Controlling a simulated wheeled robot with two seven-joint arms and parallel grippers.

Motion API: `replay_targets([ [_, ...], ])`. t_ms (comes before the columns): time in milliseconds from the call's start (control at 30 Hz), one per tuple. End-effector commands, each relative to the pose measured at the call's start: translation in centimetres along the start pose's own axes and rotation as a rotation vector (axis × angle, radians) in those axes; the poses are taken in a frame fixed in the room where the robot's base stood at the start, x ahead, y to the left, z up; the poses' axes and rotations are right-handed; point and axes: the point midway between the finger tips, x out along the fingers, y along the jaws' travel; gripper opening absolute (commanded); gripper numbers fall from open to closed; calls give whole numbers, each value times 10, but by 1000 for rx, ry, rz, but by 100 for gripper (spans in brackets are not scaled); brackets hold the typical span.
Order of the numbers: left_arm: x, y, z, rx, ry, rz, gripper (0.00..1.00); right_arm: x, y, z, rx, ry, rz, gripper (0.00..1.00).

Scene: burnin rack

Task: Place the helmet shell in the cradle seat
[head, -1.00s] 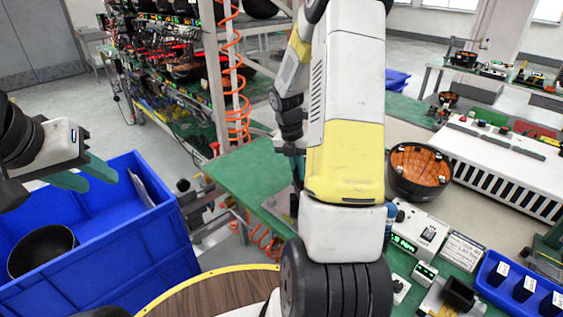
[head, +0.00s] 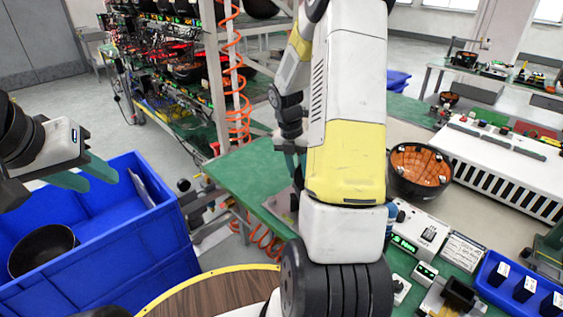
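A helmet shell (head: 420,172), a black bowl with an orange lining, rests open side up on the right of my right arm; what supports it is partly hidden. Another dark shell (head: 42,250) lies in the blue bin at the left. I cannot make out the cradle seat; my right arm covers the bench middle.
The blue bin (head: 140,245) stands at the left. A rack (head: 190,75) with several shells and an orange coiled hose is behind. Test boxes (head: 420,232) and a blue tray (head: 520,285) crowd the bench's right. Bare green bench (head: 245,170) shows left of my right gripper.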

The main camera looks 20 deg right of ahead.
Motion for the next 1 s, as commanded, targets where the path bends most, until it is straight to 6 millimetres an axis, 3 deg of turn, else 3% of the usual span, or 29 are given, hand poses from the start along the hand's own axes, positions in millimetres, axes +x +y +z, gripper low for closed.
replay_targets([
  [333, 0, 0, 0, 0, 0, 0, 36, -75, 0, 1, 1, -5, 3, 29],
  [667, 0, 0, 0, 0, 0, 0, 36, -114, -1, -4, 45, -10, 12, 29],
  [767, 0, 0, 0, 0, 0, 0, 36, -135, -2, -20, 196, -32, 56, 29],
  [1000, 0, 0, 0, 0, 0, 0, 36, -199, -15, -96, 903, -12, 291, 29],
])
